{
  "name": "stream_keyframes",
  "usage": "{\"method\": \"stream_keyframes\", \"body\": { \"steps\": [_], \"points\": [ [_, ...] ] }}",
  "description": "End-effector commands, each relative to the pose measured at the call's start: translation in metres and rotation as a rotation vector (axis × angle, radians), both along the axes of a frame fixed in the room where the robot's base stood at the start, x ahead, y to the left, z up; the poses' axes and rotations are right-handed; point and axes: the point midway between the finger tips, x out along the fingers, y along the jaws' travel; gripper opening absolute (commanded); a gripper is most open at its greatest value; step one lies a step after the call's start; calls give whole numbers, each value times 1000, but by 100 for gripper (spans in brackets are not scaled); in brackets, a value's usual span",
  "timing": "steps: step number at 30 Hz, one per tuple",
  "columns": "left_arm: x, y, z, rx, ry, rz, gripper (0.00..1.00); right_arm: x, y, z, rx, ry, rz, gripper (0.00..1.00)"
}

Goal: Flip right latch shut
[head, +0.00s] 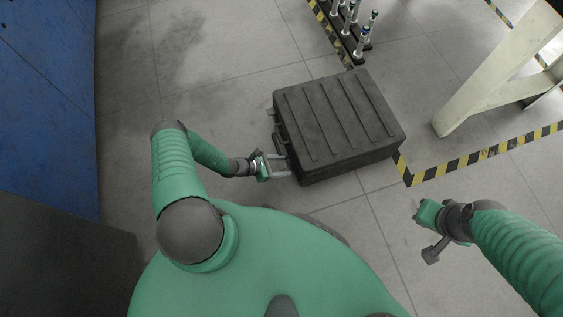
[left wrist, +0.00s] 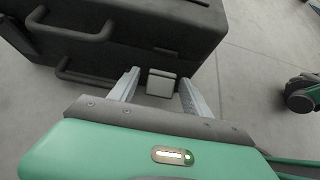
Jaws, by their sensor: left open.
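A dark case (head: 335,115) lies closed on the floor in the head view, its handle side facing left towards my left gripper (head: 282,166). In the left wrist view, a light grey latch (left wrist: 160,84) sits low on the case's side, right of the handle (left wrist: 85,75). It appears between the tips of my open left gripper (left wrist: 157,92). I cannot tell whether the fingers touch it. A small dark recess (left wrist: 165,51) shows above the latch. My right gripper (head: 428,215) is away from the case at the lower right; its fingers are not clear.
A rack of upright bottle-like items (head: 357,30) stands beyond the case. A pale metal frame (head: 495,75) stands at right, near yellow-black floor tape (head: 470,160). A blue panel (head: 45,90) is at far left. The floor (head: 210,70) left of the case is clear.

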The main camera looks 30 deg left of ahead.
Motion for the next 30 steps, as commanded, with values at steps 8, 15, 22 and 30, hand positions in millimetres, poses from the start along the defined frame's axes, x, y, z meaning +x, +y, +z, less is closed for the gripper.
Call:
{"method": "stream_keyframes", "body": {
  "steps": [8, 15, 22, 30],
  "points": [
    [-27, 24, 32, 2, 1, 3, 56, 0, 0, 28, 0, 0, 0, 0],
    [-72, 62, 73, 1, 1, 4, 56, 0, 0, 57, 0, 0, 0, 0],
    [-100, 84, 94, -1, 2, 1, 56, 0, 0, 69, 0, 0, 0, 0],
    [-105, 88, 96, -1, 1, 0, 56, 0, 0, 69, 0, 0, 0, 0]
  ]
}}
